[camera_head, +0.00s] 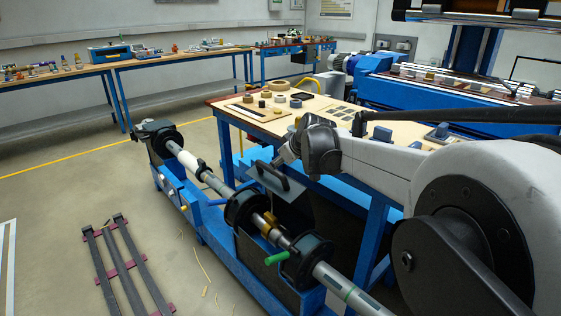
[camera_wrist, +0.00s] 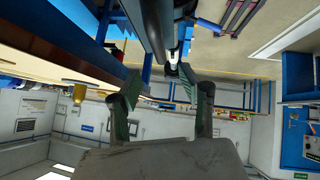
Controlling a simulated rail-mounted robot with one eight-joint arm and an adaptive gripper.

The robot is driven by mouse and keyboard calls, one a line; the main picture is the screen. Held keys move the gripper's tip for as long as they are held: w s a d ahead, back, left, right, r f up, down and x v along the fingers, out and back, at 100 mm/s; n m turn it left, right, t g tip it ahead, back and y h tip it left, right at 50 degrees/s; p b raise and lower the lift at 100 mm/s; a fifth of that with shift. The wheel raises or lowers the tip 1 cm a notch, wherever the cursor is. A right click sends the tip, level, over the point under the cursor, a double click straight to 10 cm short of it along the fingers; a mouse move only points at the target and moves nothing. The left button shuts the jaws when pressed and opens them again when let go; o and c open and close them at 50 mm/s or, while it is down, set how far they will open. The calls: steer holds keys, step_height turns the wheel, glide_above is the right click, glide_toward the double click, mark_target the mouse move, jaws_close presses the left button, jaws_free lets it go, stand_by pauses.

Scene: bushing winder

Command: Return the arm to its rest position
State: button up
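My arm (camera_head: 380,165) reaches in from the right in the head view, over the edge of the work table. My gripper (camera_head: 278,163) is at its far end, small and partly hidden, above the winding machine (camera_head: 215,215). In the wrist view my gripper (camera_wrist: 158,74) shows two dark fingers with green pads, spread wide apart. I see nothing held between them. The wrist picture looks upside down, with the winder's long shaft (camera_wrist: 173,58) seen beyond the fingertips.
The work table (camera_head: 235,105) carries rings and small parts under and behind my arm. Dark rails (camera_head: 118,265) lie on the floor at left. Benches (camera_head: 100,70) line the back wall.

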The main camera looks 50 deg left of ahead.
stand_by(0.4)
steer(key=w+d+r+m+t+h, duration=0.15)
steer(key=w+d+r, duration=0.25)
steer(key=d, duration=0.6)
steer(key=w+d+r+m+t+p, duration=0.1)
steer(key=w+d+r+m, duration=0.3)
steer(key=d, duration=0.6)
steer(key=w+d+r+m+t+h, duration=0.1)
steer(key=w+d+r, duration=0.35)
steer(key=d, duration=0.55)
steer(key=s+d+r+m, duration=0.1)
steer(key=d+r+m, duration=0.1)
steer(key=d, duration=1.1)
steer(key=s+d+f+m+t+h, duration=0.1)
steer(key=s+d+f+m+h, duration=0.3)
steer(key=d, duration=0.6)
steer(key=s+d+r+m+y+p, duration=0.1)
steer(key=s+d, duration=0.5)
steer(key=d, duration=0.5)
steer(key=s+d+f+m+t+h, duration=0.1)
steer(key=s+d+f+m+h, duration=0.3)
steer(key=d, duration=0.6)
steer(key=s+d+f+m, duration=0.2)
steer(key=s+d+f, duration=0.2)
steer(key=s+d, duration=0.4)
steer(key=s, duration=0.2)
steer(key=shift+s+d+f, duration=0.15)
steer(key=shift+s+d, duration=0.25)
